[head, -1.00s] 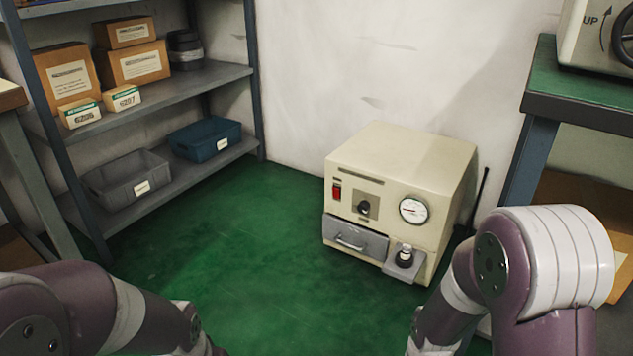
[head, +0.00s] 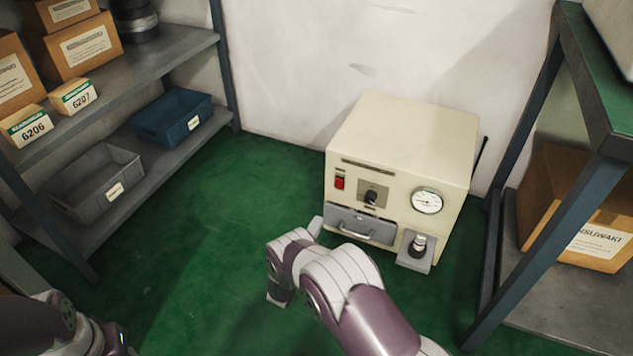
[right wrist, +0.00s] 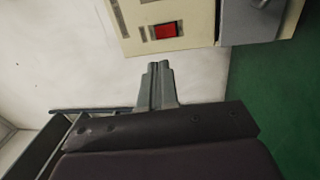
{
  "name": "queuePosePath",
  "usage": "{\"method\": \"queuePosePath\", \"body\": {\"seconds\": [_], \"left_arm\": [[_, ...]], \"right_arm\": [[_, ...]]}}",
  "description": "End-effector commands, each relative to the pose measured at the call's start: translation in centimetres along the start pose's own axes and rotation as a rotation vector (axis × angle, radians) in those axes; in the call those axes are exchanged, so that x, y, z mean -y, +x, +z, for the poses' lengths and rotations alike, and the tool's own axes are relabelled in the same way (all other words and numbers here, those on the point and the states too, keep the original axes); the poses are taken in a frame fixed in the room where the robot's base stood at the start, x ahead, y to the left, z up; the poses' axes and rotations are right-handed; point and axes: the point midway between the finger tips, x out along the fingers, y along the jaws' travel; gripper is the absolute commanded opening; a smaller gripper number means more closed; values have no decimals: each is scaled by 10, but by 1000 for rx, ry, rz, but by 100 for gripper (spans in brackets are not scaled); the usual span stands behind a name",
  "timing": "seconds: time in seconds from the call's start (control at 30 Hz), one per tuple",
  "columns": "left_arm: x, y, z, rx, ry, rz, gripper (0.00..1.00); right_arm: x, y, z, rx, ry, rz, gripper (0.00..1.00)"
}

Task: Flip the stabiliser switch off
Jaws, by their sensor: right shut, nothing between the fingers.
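The stabiliser is a cream box (head: 405,135) on the green floor against the white wall. Its red switch (head: 339,183) is on the upper left of the front panel, and it also shows at the top of the right wrist view (right wrist: 165,31). My right gripper (head: 316,226) is in front of the box, low and to the left of the switch in the head view. In the right wrist view its fingers (right wrist: 159,66) are shut and empty, pointing at the panel with a gap before the switch. My left gripper is out of view.
Shelving (head: 165,63) with boxes and bins stands left. A green-topped bench (head: 600,90) stands right. Floor left of the box is clear.

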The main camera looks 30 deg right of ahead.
Motion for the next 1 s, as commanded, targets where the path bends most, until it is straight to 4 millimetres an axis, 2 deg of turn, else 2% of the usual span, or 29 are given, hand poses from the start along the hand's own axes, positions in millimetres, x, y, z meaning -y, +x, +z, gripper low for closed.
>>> {"method": "queuePosePath", "body": {"seconds": [0.33, 0.47, 1.0], "left_arm": [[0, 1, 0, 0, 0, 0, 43], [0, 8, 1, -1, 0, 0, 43], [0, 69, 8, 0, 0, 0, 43]], "right_arm": [[0, 1, -1, -3, -19, -2, 0], [2, 12, -1, -2, -17, -1, 0], [6, 119, -1, -3, -16, -1, 0]]}}
